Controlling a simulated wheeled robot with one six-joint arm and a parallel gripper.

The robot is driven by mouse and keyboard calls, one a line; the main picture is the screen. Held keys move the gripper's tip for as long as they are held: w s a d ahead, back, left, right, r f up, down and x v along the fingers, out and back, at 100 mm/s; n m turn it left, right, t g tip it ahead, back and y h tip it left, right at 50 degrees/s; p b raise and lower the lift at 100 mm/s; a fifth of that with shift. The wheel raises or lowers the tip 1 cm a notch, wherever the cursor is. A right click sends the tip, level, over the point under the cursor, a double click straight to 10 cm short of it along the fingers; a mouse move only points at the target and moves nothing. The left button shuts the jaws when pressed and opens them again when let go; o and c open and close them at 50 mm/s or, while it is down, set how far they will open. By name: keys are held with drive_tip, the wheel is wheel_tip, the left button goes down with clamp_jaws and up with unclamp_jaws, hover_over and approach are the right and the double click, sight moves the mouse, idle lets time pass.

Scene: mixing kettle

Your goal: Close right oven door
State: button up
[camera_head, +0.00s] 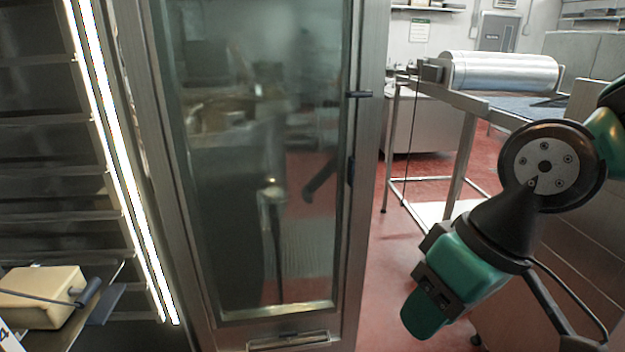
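The oven door (368,200) stands open in the middle of the head view. It is a tall steel frame around a dark glass pane (235,150). A small dark latch piece (359,94) sits on its right edge. The lit oven interior with rack rails (60,170) shows to the left of the door. My gripper (430,290), green and black at the end of my arm, is at the lower right. It is to the right of the door and appears apart from it. Its fingers cannot be made out clearly.
A tray at lower left bears a cream-coloured block (42,297) and a dark-handled tool (88,291). A steel table with a metal roller (505,70) stands behind at right. Red floor (392,262) shows between the door and my arm.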

drive_tip(key=w+d+f+m+t+h+b, duration=0.1)
drive_tip(key=w+d+f+m+t+h, duration=0.15)
drive_tip(key=w, duration=0.45)
drive_tip(key=w+d+f+m+t+h+b, duration=0.1)
drive_tip(key=w+d+f+m+t+h, duration=0.2)
drive_tip(key=w, duration=0.4)
drive_tip(key=w+d+f+m+t+h+b, duration=0.1)
drive_tip(key=w+d+f+m+t, duration=0.25)
drive_tip(key=w, duration=0.35)
drive_tip(key=n+t+y, duration=0.4)
drive_tip(key=n+t, duration=0.1)
drive_tip(key=t, duration=0.3)
approach(353, 172)
drive_tip(key=w+p, duration=0.3)
drive_tip(key=p, duration=0.5)
drive_tip(key=w+p, duration=0.4)
drive_tip(key=p, duration=0.4)
drive_tip(key=shift+a+r, duration=0.1)
drive_tip(key=shift+a, duration=0.1)
drive_tip(key=shift+w+a+p, duration=0.1)
drive_tip(key=shift+w+p, duration=0.25)
drive_tip(key=shift+w, duration=0.4)
